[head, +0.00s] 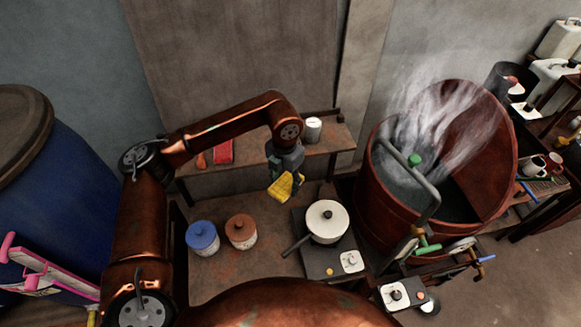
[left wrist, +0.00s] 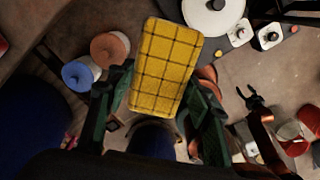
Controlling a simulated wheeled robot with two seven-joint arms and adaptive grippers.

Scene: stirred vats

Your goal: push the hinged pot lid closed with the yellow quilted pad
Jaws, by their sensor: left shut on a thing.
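My left gripper (head: 285,177) is shut on the yellow quilted pad (head: 282,187), holding it above the workbench. The pad (left wrist: 168,66) fills the middle of the left wrist view, between the green-black fingers. To the right in the head view stands a large red-brown pot (head: 377,205), with steam rising from it. Its large round lid (head: 478,150) stands raised and tilted open at the pot's right back. The pad is left of the pot and apart from the lid. My right gripper (left wrist: 252,97) shows at the right of the left wrist view, empty with fingers apart.
A white lidded saucepan (head: 326,222) stands on a dark hob (head: 318,262) between pad and pot. A blue-lidded jar (head: 202,238) and a brown-lidded jar (head: 241,231) stand left of it. A bent grey pipe (head: 432,190) with green handles rises at the pot's front.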

